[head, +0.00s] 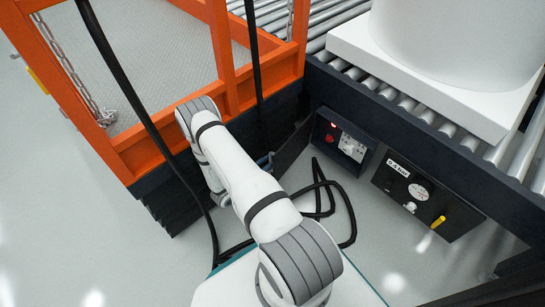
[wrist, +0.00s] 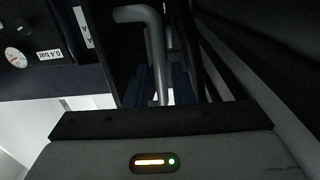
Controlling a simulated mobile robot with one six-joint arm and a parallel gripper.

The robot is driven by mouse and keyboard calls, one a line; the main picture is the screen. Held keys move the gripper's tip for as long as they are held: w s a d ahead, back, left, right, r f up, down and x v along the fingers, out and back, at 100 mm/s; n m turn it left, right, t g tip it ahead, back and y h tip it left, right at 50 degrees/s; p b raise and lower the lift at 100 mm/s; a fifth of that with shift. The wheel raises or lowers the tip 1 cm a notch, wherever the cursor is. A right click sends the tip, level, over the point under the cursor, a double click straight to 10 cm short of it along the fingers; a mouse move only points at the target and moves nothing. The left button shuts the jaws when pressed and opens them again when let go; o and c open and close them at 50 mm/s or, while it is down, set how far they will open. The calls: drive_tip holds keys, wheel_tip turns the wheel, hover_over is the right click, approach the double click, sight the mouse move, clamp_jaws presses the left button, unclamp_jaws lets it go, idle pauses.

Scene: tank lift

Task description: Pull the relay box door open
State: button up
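The relay box (head: 342,141) sits low under the roller conveyor in the head view, with a red light and white parts showing inside. Its dark door (head: 293,149) stands swung open on the left side of the box. My gripper (head: 267,159) is low beside the door's left face, mostly hidden by my arm. In the wrist view, my gripper's dark blue fingers (wrist: 160,88) stand on either side of a grey bent door handle (wrist: 154,45). The handle lies between them, but I cannot tell whether both fingers touch it.
A panel (head: 425,195) with a gauge, a 0.4 bar label and a yellow handle is right of the box. Black hoses (head: 335,190) lie on the floor near the door. An orange frame (head: 222,60) stands left. A white tank (head: 455,35) rests on the conveyor.

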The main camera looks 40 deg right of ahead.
drive_tip(key=shift+s+a+p, duration=0.15)
drive_tip(key=shift+a+p, duration=0.05)
drive_tip(key=shift+a, duration=0.75)
drive_tip(key=shift+s+a+p, duration=0.15)
drive_tip(key=shift+a+p, duration=0.05)
drive_tip(key=shift+a, duration=0.75)
